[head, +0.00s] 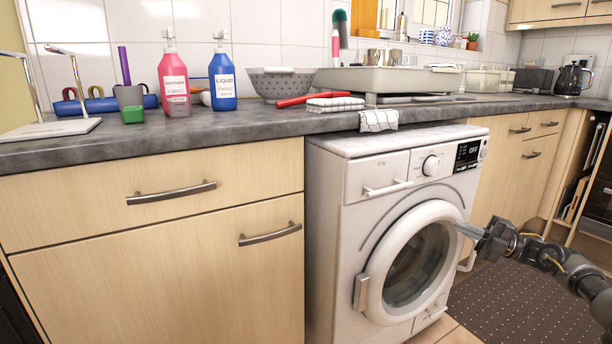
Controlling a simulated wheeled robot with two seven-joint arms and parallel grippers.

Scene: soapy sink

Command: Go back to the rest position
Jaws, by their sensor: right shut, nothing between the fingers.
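My right gripper (463,228) comes in from the right with its fingers shut and empty. Its fingertips point left, at the right edge of the washing machine's round door (375,274) in the picture. I cannot tell whether they touch the door. The washing machine (330,200) is white and stands under the worktop. Its door looks closed or nearly so, with the handle on the left side. My left gripper does not show.
The grey worktop (240,124) holds a pink bottle (175,85), a blue bottle (222,82), a colander (282,83) and a sink (385,80). A checked cloth (378,121) hangs over its edge. A dark mat (525,310) lies on the floor below my right arm.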

